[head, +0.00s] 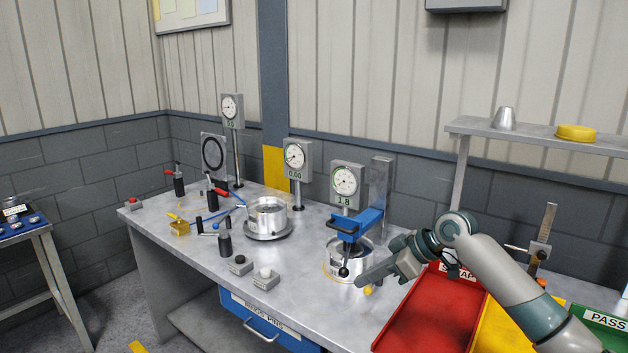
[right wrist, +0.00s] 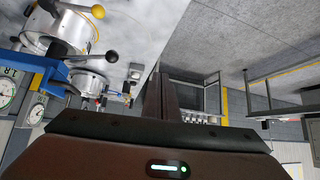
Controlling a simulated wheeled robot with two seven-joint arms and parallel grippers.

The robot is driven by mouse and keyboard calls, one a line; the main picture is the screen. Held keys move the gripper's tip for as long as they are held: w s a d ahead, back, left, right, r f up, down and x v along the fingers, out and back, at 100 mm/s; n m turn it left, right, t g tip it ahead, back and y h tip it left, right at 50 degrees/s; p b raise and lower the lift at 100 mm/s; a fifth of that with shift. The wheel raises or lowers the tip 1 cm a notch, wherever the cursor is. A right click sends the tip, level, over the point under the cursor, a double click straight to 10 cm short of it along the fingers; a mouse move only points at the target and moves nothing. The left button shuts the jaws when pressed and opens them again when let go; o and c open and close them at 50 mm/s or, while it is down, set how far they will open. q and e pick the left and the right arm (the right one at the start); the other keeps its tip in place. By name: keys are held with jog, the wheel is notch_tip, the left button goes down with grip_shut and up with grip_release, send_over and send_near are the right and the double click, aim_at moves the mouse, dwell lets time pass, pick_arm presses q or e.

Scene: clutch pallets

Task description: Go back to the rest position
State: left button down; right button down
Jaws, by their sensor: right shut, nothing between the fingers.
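My right gripper (head: 368,278) is over the front right part of the metal bench (head: 215,259), just right of the blue press fixture (head: 357,224). It is shut and holds nothing. In the right wrist view the dark fingers (right wrist: 160,92) fill the lower middle, pressed together. A silver cylinder (head: 340,266) stands under the blue fixture, partly hidden by the fixture's handle. It also shows at the upper left of the right wrist view (right wrist: 68,34). My left gripper is not in view.
A red SCRAP tray (head: 425,318), a yellow tray (head: 505,335) and a green PASS tray (head: 607,326) lie under and beside my right arm. Dial gauges (head: 296,157) stand along the bench's back. A shelf (head: 540,137) is at upper right.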

jog(key=s+a+f+m+h, duration=0.1)
jog(key=s+a+f+m, duration=0.1)
jog(key=s+f, duration=0.9)
jog(key=s+a+f+m+h, duration=0.1)
jog(key=s+a+f, duration=0.1)
jog(key=s+f, duration=1)
jog(key=s+d+f+m+h, duration=0.35)
jog(key=s+d, duration=0.35)
jog(key=s, duration=0.6)
jog(key=s+d+f+m+h, duration=0.2)
jog(key=s+d+f+m, duration=0.4)
jog(key=s, duration=0.6)
notch_tip(320, 180, down, 28)
jog(key=s+d+n+g, duration=0.1)
jog(key=s+n+g, duration=0.1)
jog(key=s+d+f+b, duration=0.1)
jog(key=s+d+f, duration=0.2)
jog(key=s+f, duration=1.4)
jog(key=shift+s+d+f+g+h, duration=0.2)
jog(key=shift+s+f+g+h, duration=0.2)
jog(key=shift+s, duration=0.1)
